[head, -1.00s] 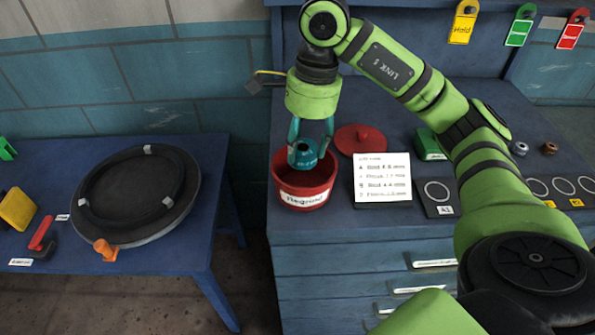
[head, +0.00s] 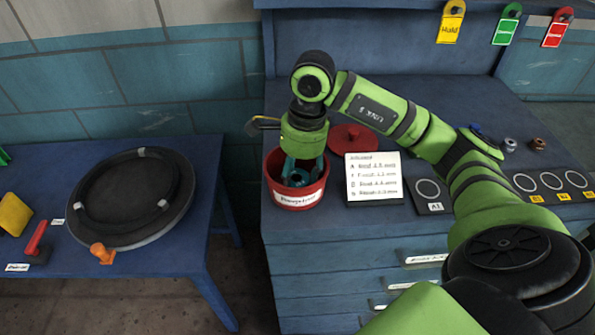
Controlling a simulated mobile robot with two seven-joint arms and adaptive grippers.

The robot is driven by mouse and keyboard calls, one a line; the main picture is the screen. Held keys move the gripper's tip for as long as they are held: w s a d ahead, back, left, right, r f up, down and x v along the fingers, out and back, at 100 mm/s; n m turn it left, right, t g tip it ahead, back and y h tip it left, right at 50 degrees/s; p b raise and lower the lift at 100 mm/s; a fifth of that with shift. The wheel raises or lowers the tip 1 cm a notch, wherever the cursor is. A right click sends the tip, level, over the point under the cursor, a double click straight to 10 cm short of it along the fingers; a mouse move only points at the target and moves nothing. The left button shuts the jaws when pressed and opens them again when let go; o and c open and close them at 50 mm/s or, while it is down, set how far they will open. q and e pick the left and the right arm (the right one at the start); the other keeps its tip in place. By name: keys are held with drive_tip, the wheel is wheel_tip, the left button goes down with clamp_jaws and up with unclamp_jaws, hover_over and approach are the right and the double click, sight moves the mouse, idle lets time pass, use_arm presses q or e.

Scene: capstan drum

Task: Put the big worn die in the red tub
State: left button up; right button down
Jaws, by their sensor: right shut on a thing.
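The red tub (head: 297,198) stands at the left front of the blue bench and bears a white label. My right gripper (head: 300,172) points down into the tub, its teal fingers below the rim line. It is shut on the die (head: 297,180), a dark teal ring-like piece with a hole in its top. The die is inside the tub's mouth, partly hidden by the fingers and the tub's front wall. I cannot tell whether it touches the tub's bottom. My left gripper is not in view.
The red lid (head: 352,138) lies behind the tub. A white list card (head: 374,177) stands right of it. A black pad marked A1 (head: 430,195) and more ringed pads lie further right. A blue table (head: 180,255) with a round black disc (head: 130,195) stands left.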

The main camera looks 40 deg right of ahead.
sight(303, 176)
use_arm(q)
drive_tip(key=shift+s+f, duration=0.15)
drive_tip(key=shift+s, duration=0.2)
use_arm(e)
drive_tip(key=c, duration=0.8)
unclamp_jaws()
drive_tip(key=shift+r+p, duration=0.2)
drive_tip(key=shift+p, duration=0.1)
drive_tip(key=shift+d+r+b, duration=0.1)
drive_tip(key=shift+r+b, duration=0.25)
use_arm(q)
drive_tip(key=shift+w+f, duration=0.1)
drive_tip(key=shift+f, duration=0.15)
use_arm(e)
wheel_tip(303, 176, up, 11)
drive_tip(key=d, duration=0.1)
drive_tip(key=shift+s, duration=0.2)
drive_tip(key=shift+d, duration=0.1)
